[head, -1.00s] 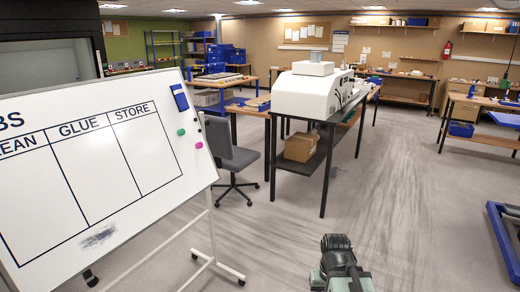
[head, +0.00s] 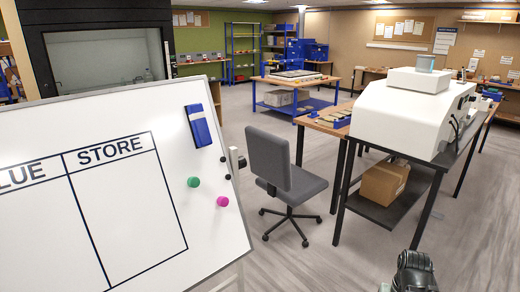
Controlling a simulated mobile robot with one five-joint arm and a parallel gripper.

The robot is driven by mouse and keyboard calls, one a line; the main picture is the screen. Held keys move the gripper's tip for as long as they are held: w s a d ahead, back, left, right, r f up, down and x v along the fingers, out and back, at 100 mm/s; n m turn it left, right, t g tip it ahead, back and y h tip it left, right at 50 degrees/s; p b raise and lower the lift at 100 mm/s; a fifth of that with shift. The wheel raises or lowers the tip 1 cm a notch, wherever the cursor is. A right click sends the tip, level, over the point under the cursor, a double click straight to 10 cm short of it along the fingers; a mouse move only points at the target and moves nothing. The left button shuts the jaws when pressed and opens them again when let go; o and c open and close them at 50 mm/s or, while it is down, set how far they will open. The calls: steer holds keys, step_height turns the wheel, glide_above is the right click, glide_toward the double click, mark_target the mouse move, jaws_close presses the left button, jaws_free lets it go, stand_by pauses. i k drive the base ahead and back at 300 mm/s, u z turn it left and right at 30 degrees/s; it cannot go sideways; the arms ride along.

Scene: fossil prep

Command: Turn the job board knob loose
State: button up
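The job board (head: 125,215) is a white tilted board on a stand at the left, with columns headed "LUE" and "STORE"; its left part is cut off by the frame. At its right edge is a pale bracket with small dark parts, which look like the knob (head: 241,162). They are too small to tell how the knob is set. Part of my arm shows at the bottom right, well apart from the board. My gripper's fingers are not seen.
A blue eraser (head: 198,126), a green magnet (head: 193,182) and a pink magnet (head: 222,201) are on the board. A grey chair (head: 285,175) stands just right of it. A dark bench (head: 405,215) with a white machine (head: 412,118) stands further right. Floor between them is open.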

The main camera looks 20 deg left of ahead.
mark_target(242, 161)
steer(key=z, duration=0.1)
steer(key=i, duration=2.85)
steer(key=u, duration=3.15)
steer(key=k, duration=0.5)
steer(key=u, duration=1.95)
